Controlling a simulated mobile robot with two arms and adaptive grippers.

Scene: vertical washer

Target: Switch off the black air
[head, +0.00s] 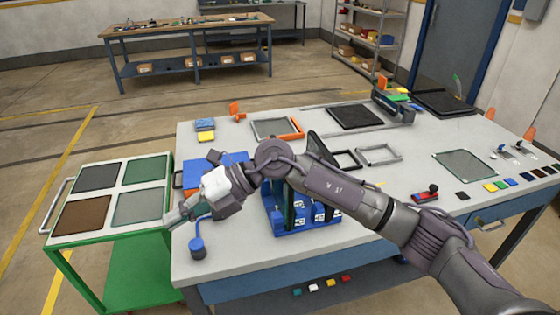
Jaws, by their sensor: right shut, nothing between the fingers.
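My right arm reaches in from the lower right across the white table. My right gripper (174,216) is shut and empty near the table's left front edge. I cannot tell for certain which part is the black air switch. Small lever switches (512,151) are at the table's right side, and a small black and red device (426,192) is in front of them. My left gripper is not in view.
A green cart (110,235) with coloured panels stands left of the table. A blue rack (292,222) is partly hidden under my forearm. Trays and frames (380,154) lie farther back.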

